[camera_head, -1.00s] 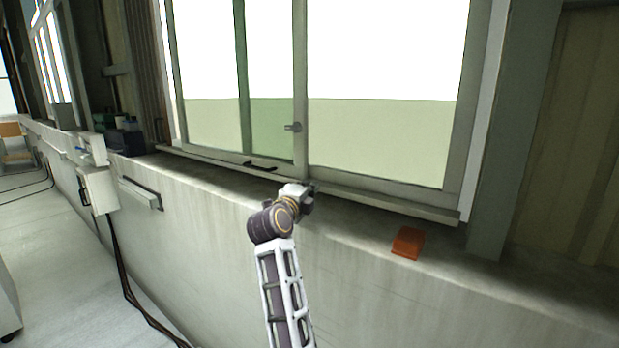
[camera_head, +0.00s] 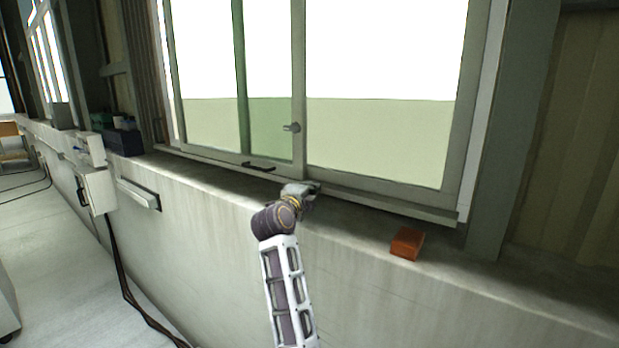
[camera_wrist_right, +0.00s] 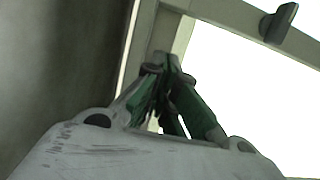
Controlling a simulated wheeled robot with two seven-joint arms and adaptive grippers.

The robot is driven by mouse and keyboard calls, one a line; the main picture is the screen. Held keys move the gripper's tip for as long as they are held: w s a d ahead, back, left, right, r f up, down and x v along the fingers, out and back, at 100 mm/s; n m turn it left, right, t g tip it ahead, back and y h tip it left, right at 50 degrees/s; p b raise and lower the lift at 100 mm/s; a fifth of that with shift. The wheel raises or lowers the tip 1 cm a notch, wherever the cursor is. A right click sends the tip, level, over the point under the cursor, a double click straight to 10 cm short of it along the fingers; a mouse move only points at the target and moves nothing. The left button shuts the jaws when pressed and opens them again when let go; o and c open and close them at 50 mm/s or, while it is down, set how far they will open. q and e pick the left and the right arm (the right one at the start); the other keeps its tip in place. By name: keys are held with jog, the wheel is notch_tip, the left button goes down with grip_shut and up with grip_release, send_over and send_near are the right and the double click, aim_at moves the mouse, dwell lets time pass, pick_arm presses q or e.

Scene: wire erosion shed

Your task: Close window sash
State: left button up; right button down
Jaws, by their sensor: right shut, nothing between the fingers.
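The window has a left sash (camera_head: 172,75) and a right sash (camera_head: 470,95) in grey-green frames. Their panes overlap in a darker green strip near the middle. A small latch (camera_head: 291,127) sits on the middle stile, and a dark pull handle (camera_head: 258,166) is on the lower rail. Narrow pale strips show at both outer sides; I cannot tell whether they are gaps. My right gripper (camera_head: 313,188) is at the sill below the middle stile; contact is unclear. In the right wrist view its fingers (camera_wrist_right: 162,65) are together and empty before the pale frame. My left gripper is not in view.
An orange block (camera_head: 406,243) lies on the concrete ledge (camera_head: 350,220) to the right of my arm. A wall box (camera_head: 97,190) with dark cables and a dark bin (camera_head: 124,142) are at the left. The ledge between gripper and block looks clear.

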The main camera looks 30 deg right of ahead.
jog(key=p+x, duration=0.2)
jog(key=x, duration=0.5)
jog(key=shift+w+d+r, duration=0.1)
jog(key=shift+w+d, duration=0.1)
jog(key=shift+d, duration=0.15)
jog(key=shift+w+a+p, duration=0.1)
jog(key=shift+w+p, duration=0.2)
jog(key=shift+w, duration=0.35)
jog(key=shift+w+a+p, duration=0.2)
jog(key=shift+w+a, duration=0.1)
jog(key=shift+w, duration=0.35)
jog(key=shift+w+a+p, duration=0.15)
jog(key=shift+w+a, duration=0.1)
jog(key=shift+w, duration=0.35)
jog(key=shift+w, duration=0.15)
